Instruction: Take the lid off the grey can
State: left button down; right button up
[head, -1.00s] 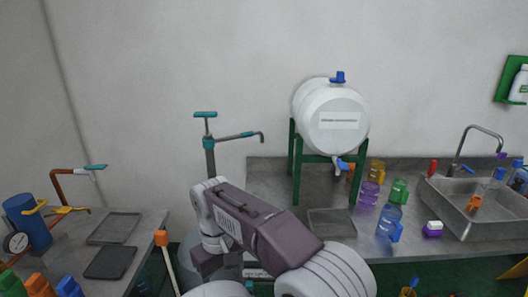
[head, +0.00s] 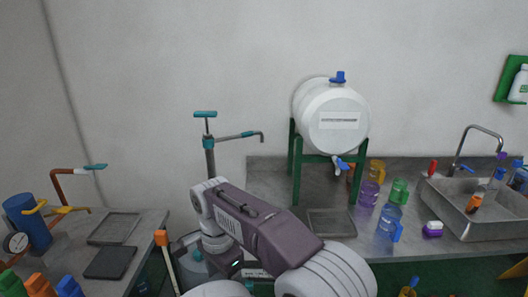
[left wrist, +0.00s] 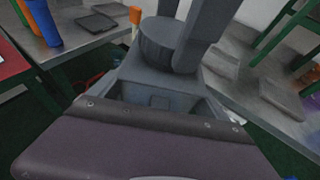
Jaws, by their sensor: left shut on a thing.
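My left gripper (left wrist: 186,18) is at the top of the left wrist view, with its fingers close on a dark grey round piece (left wrist: 160,42) that looks like the lid. In the head view my left arm's wrist hides most of the gripper and the lid. Beside that wrist, on the floor between the two benches, a round grey rim (head: 180,243) shows, seemingly the grey can. Its lower part is mostly hidden behind my arm. My right gripper is not in view.
A pump with a teal handle (head: 205,114) stands just behind my wrist. An orange-topped stick (head: 161,238) leans close on the left. The left bench holds dark trays (head: 110,262) and a blue cylinder (head: 28,222). The right bench holds a white barrel (head: 332,118) on a green stand.

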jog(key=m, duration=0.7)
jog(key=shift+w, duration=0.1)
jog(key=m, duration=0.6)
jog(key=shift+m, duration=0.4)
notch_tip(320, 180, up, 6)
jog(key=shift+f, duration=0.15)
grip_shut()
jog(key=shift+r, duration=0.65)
